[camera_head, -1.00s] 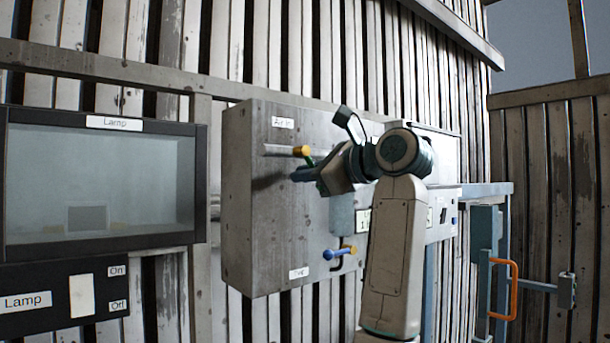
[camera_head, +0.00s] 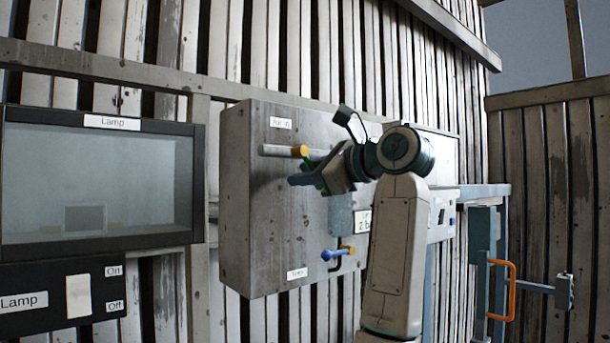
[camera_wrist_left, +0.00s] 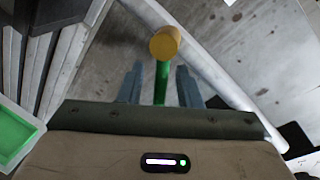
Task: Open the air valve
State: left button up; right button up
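The air valve has a yellow knob (camera_head: 299,152) and a green lever (camera_head: 309,162), beside a pale pipe (camera_head: 275,150) under the "Air in" label on the grey panel box. My left gripper (camera_head: 302,180) is just below the knob, in front of the box's face. In the left wrist view, the green lever (camera_wrist_left: 161,85) lies between the two open fingers (camera_wrist_left: 160,85), with a gap on each side. The yellow knob (camera_wrist_left: 165,43) is beyond the fingertips. In the head view my wrist hides part of the box. My right gripper is not in view.
A second valve with a blue handle (camera_head: 332,255) sits lower on the grey box (camera_head: 245,200). A lamp window (camera_head: 100,180) with a switch panel (camera_head: 80,295) stands at left. An orange handle (camera_head: 512,290) is at right.

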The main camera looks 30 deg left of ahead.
pick_arm(q)
jog(key=b+v, duration=0.4)
jog(key=v, duration=0.6)
jog(key=shift+d, duration=0.15)
